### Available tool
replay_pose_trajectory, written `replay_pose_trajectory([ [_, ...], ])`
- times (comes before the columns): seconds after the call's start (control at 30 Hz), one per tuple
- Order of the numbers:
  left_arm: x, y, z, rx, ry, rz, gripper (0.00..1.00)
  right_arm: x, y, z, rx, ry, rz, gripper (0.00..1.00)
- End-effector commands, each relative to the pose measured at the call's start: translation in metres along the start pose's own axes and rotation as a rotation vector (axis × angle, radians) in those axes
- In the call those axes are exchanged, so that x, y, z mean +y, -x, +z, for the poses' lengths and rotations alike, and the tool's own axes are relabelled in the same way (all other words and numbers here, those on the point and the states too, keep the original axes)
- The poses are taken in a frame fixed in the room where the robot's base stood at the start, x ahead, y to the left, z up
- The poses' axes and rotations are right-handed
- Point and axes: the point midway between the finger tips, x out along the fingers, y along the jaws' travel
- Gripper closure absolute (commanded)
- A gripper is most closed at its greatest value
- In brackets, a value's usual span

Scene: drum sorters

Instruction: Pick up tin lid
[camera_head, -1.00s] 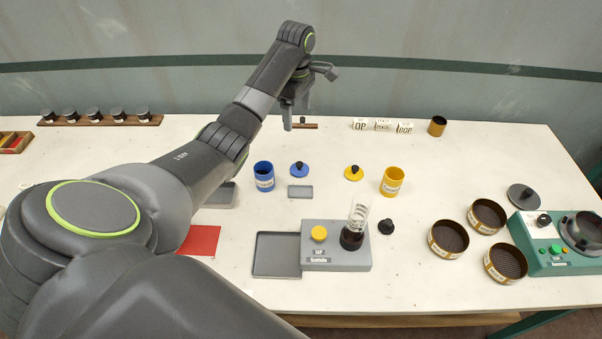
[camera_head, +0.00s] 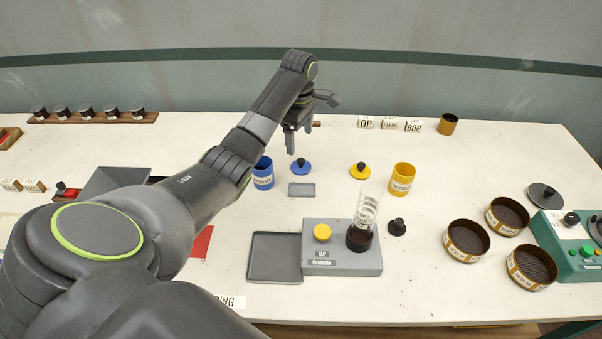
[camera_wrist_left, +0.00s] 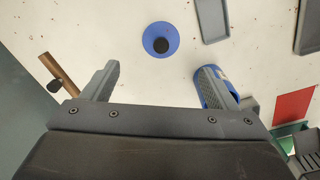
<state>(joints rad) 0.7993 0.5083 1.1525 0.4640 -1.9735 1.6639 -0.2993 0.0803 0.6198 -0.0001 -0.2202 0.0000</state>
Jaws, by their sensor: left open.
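A blue tin lid (camera_head: 302,170) with a black knob lies on the white table, and it also shows ahead of my fingers in the left wrist view (camera_wrist_left: 160,30). A yellow tin lid (camera_head: 359,172) with a black knob lies to its right. The blue tin (camera_head: 263,178) stands left of the blue lid, partly behind my arm; the yellow tin (camera_head: 402,180) stands at the right. My left gripper (camera_head: 291,146) is open and empty, above the table just behind the blue lid, apart from it. In the wrist view one finger partly covers the blue tin (camera_wrist_left: 204,93). My right gripper is out of view.
A small grey tray (camera_head: 301,190) lies in front of the blue lid. A grey stand (camera_head: 340,265) holds a glass cylinder (camera_head: 366,215), beside a larger tray (camera_head: 274,258). Several sieves (camera_head: 467,240) stand at the right. A rack of jars (camera_head: 88,117) is at back left.

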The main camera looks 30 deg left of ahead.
Motion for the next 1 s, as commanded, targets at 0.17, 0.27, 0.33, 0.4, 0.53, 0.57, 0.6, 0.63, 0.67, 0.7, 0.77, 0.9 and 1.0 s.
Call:
replay_pose_trajectory([
  [0.17, -0.001, -0.028, 0.001, -0.001, 0.001, -0.006, 0.2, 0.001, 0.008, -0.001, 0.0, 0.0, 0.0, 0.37],
  [0.27, -0.001, -0.036, 0.001, -0.001, 0.001, -0.004, 0.2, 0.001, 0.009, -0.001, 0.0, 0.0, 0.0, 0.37],
  [0.33, -0.001, -0.039, 0.001, -0.001, 0.0, -0.004, 0.2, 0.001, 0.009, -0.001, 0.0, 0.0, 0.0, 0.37],
  [0.4, -0.002, -0.045, 0.002, -0.002, 0.0, -0.007, 0.2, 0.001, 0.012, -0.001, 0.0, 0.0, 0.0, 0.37],
  [0.53, -0.002, -0.065, 0.004, -0.002, 0.0, -0.008, 0.2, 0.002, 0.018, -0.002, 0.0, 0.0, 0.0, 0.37],
  [0.57, -0.002, -0.069, 0.005, -0.002, 0.001, -0.007, 0.2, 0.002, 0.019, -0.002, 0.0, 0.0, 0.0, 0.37],
  [0.6, -0.002, -0.076, 0.004, -0.001, 0.001, -0.007, 0.2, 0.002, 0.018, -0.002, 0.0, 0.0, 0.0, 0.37],
  [0.63, -0.002, -0.08, 0.004, -0.001, 0.001, -0.006, 0.2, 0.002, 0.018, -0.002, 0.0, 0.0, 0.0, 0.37],
  [0.67, -0.002, -0.083, 0.004, -0.001, 0.001, -0.007, 0.2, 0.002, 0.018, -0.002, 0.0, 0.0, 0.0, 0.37],
  [0.7, -0.002, -0.087, 0.004, -0.001, 0.0, -0.006, 0.2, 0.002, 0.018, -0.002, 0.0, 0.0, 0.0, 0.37],
  [0.77, -0.002, -0.09, 0.004, 0.0, 0.0, -0.004, 0.2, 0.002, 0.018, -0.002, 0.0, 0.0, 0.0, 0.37],
  [0.9, -0.002, -0.091, 0.004, 0.001, -0.001, -0.004, 0.2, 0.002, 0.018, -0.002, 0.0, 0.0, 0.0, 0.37],
  [1.0, -0.002, -0.091, 0.004, 0.0, 0.0, -0.004, 0.21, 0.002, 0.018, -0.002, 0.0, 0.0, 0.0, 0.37],
])
